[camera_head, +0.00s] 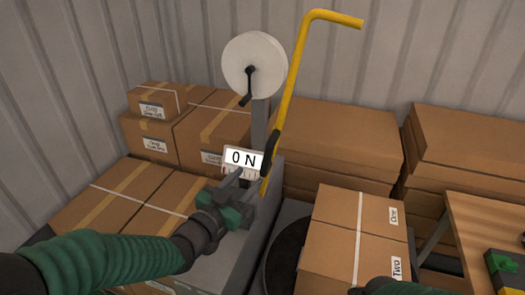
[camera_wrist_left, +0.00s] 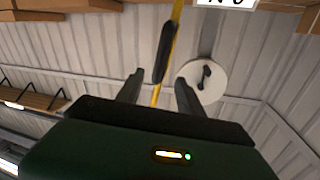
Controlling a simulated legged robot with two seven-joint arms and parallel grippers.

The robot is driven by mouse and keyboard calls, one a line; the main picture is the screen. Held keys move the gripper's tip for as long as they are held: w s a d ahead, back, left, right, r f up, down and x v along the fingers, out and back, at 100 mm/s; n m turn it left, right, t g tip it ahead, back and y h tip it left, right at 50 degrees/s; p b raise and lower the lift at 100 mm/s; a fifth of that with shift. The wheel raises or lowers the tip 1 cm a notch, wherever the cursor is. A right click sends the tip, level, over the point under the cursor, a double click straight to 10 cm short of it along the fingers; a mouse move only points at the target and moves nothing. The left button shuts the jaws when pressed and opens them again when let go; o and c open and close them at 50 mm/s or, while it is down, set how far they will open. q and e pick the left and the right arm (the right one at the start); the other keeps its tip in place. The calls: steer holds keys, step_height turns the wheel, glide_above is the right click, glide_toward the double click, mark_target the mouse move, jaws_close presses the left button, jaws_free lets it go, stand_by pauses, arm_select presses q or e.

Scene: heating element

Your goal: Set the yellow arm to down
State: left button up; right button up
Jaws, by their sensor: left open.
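The yellow arm (camera_head: 297,75) stands up, slightly tilted, with its bent top end pointing right. A black grip (camera_head: 269,152) sits on its lower part. My left gripper (camera_head: 243,180) is low beside the arm's lower end, below the ON sign. In the left wrist view, the open fingers (camera_wrist_left: 158,82) lie on either side of the line of the yellow arm (camera_wrist_left: 155,96), with the black grip (camera_wrist_left: 167,52) between and beyond them. I cannot tell whether they touch it.
A white ON sign (camera_head: 243,159) is just above my left gripper. A white round reel (camera_head: 254,66) with a black crank stands behind. Cardboard boxes (camera_head: 335,140) surround the grey unit. A taped box (camera_head: 335,240) stands in front right, and a wooden table (camera_head: 480,225) at far right.

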mark_target(269, 161)
arm_select(q)
steer(key=x, duration=0.8)
steer(key=shift+d+f, duration=0.2)
steer(key=shift+d, duration=0.25)
steer(key=w, duration=0.3)
steer(key=w+p, duration=0.1)
steer(key=shift+w+d, duration=0.3)
steer(key=shift+d, duration=0.05)
steer(key=shift+w+d, duration=0.2)
steer(key=shift+w, duration=0.2)
steer(key=shift+w+d, duration=0.15)
steer(key=shift+d, duration=0.65)
steer(key=shift+c, duration=1.3)
steer(key=shift+a, duration=0.4)
jaws_close()
arm_select(e)
steer(key=shift+w+d+r, duration=0.1)
steer(key=shift+d+r, duration=0.25)
